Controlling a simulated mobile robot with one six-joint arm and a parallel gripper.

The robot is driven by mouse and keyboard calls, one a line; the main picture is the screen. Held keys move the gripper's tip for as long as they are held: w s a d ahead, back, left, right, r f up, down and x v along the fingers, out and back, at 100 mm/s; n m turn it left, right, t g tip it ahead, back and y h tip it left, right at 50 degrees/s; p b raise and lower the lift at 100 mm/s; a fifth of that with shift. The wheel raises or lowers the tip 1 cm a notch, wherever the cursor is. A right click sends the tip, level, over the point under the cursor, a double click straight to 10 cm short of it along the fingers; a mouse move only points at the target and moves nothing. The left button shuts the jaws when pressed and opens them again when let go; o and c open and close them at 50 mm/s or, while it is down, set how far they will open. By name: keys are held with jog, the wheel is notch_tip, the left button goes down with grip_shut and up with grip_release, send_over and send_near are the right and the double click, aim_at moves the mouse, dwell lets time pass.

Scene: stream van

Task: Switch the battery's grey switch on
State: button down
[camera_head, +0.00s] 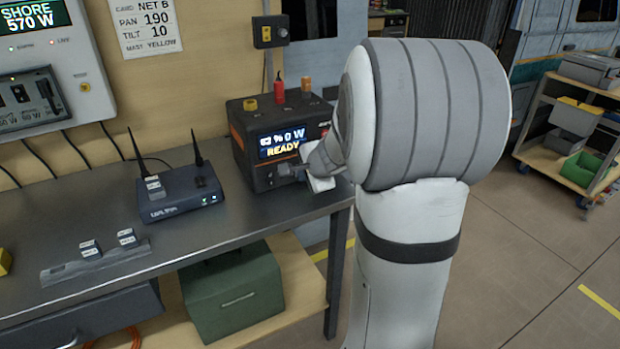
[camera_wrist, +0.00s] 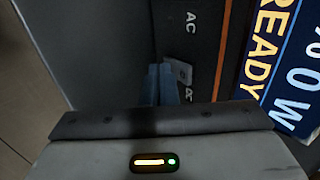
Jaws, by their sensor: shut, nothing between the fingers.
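The battery (camera_head: 243,145) is a black box with an orange stripe on the workbench. Its lit screen (camera_head: 281,142) reads "0 W" and "READY". My gripper (camera_head: 288,172) is at the lower front of the battery, below the screen, partly hidden by my own arm. In the wrist view, the narrow bluish fingers (camera_wrist: 163,86) are shut and empty, pointing at the battery face (camera_wrist: 195,50). A small grey switch (camera_wrist: 181,70) shows right beside the fingertips, between the "AC" label and a second, partly covered label. I cannot tell whether the fingers touch it or which way it is set.
A router (camera_head: 178,195) with two antennas stands left of the battery. Small grey blocks lie on a strip (camera_head: 95,262) at the bench front. A green box (camera_head: 235,295) sits on the shelf below. A cart (camera_head: 570,145) stands at the right.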

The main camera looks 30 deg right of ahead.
jog(key=shift+r+p, duration=0.7)
jog(key=shift+r, duration=0.25)
jog(key=shift+s, duration=0.25)
jog(key=shift+s+r+b, duration=0.1)
jog(key=shift+s+b, duration=0.3)
jog(key=shift+s, duration=0.85)
jog(key=p+v, duration=0.3)
jog(key=v, duration=0.8)
